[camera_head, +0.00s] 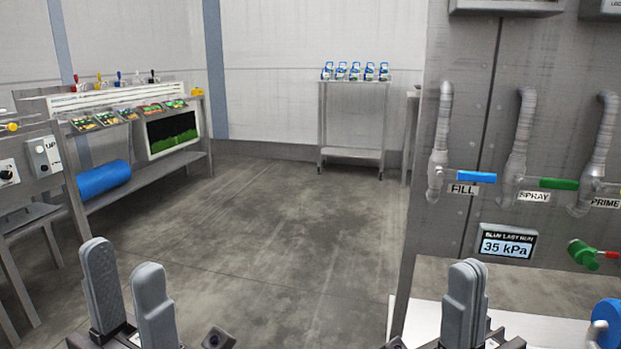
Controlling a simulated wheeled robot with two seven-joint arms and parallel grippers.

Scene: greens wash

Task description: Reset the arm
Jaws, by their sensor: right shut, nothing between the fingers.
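My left gripper (127,300) shows at the bottom left of the head view. Its two grey fingers stand upright and apart, with nothing between them. My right gripper (465,303) shows at the bottom, right of centre. Its grey fingers are together and hold nothing. Both grippers appear clear of any object. The lower parts of both arms are cut off by the picture's bottom edge.
A panel at right has a blue FILL valve handle (477,177), a green SPRAY handle (558,184) and a pressure display (507,243). A bench at left bears a blue roll (103,180). A cart (352,153) stands at the back. The middle floor is clear.

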